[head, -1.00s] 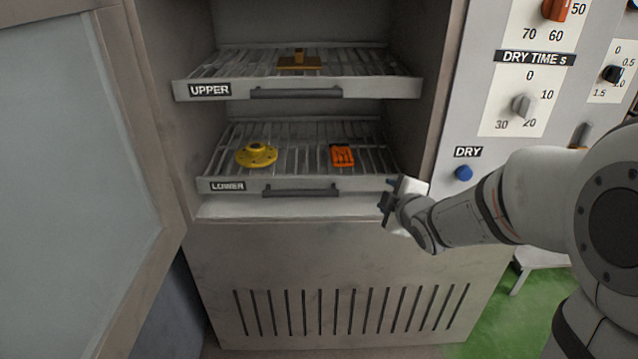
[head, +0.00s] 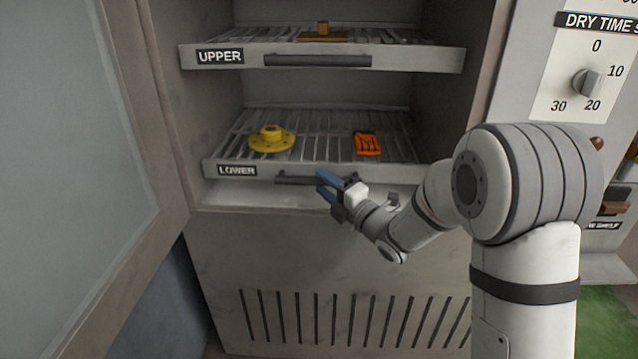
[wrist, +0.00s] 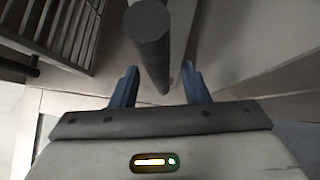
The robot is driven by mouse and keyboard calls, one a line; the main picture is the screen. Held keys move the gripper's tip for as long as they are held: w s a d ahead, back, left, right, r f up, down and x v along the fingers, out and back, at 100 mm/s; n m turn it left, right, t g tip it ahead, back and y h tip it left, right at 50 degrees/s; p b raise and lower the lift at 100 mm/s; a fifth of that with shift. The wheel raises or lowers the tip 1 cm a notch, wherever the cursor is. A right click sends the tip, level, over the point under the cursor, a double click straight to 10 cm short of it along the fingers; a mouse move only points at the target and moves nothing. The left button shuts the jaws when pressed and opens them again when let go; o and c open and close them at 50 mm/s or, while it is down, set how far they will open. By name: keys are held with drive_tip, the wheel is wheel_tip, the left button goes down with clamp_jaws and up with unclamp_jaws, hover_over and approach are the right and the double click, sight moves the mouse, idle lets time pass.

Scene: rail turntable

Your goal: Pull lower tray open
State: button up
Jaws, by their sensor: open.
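The lower tray (head: 225,171), a wire rack with a pale front marked LOWER, sits in the open cabinet. Its dark bar handle (head: 290,179) runs along the front; the handle's right part is hidden by my gripper. My gripper (head: 322,183) is open at the right part of this handle. In the wrist view the round handle bar (wrist: 148,45) reaches down between the two blue fingertips (wrist: 160,88), with gaps on both sides. A yellow flanged part (head: 271,141) and an orange part (head: 367,145) lie on the lower tray.
The upper tray (head: 420,60) is above, carrying a brown part (head: 322,34). The open cabinet door (head: 85,150) stands at the left. A control panel with a dry time knob (head: 587,83) is at the right. A vented panel (head: 330,260) is below the trays.

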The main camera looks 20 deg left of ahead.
drive_tip(key=shift+x, duration=0.95)
drive_tip(key=shift+c, duration=0.3)
clamp_jaws()
